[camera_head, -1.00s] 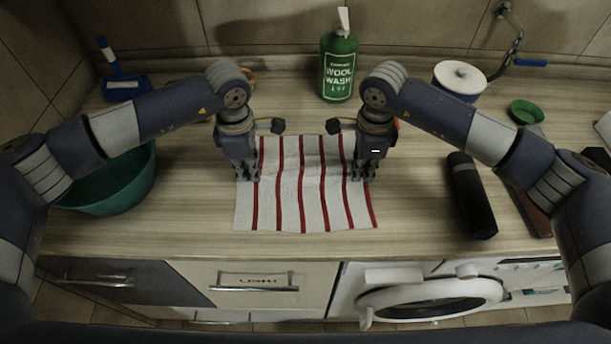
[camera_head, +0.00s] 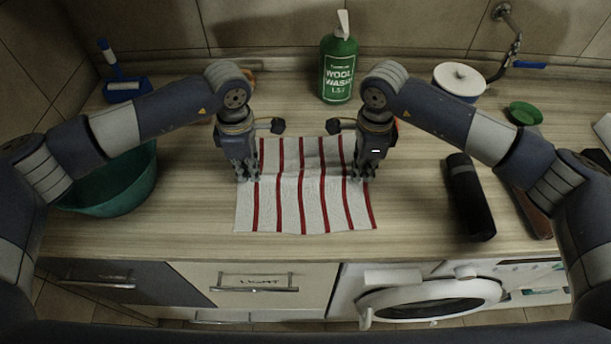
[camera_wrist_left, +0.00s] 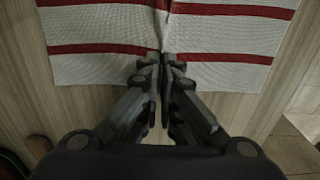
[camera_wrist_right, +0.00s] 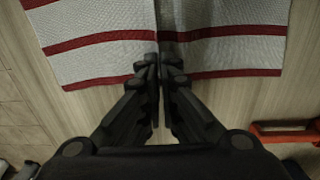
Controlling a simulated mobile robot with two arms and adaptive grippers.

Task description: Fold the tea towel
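The tea towel (camera_head: 306,205), white with red stripes, lies spread on the wooden worktop between my two arms. My left gripper (camera_head: 247,178) is at its left edge, pointing down. In the left wrist view, the fingers (camera_wrist_left: 165,64) are together with a raised crease of the towel (camera_wrist_left: 100,32) between them. My right gripper (camera_head: 358,178) is at the towel's right edge. In the right wrist view, its fingers (camera_wrist_right: 160,66) are also together on a crease of the towel (camera_wrist_right: 225,35).
A teal bowl (camera_head: 112,190) stands at the left and a black cylinder (camera_head: 470,196) lies at the right. A green wool wash bottle (camera_head: 339,70) and a white-lidded pot (camera_head: 459,78) stand at the back. The worktop in front of the towel is clear.

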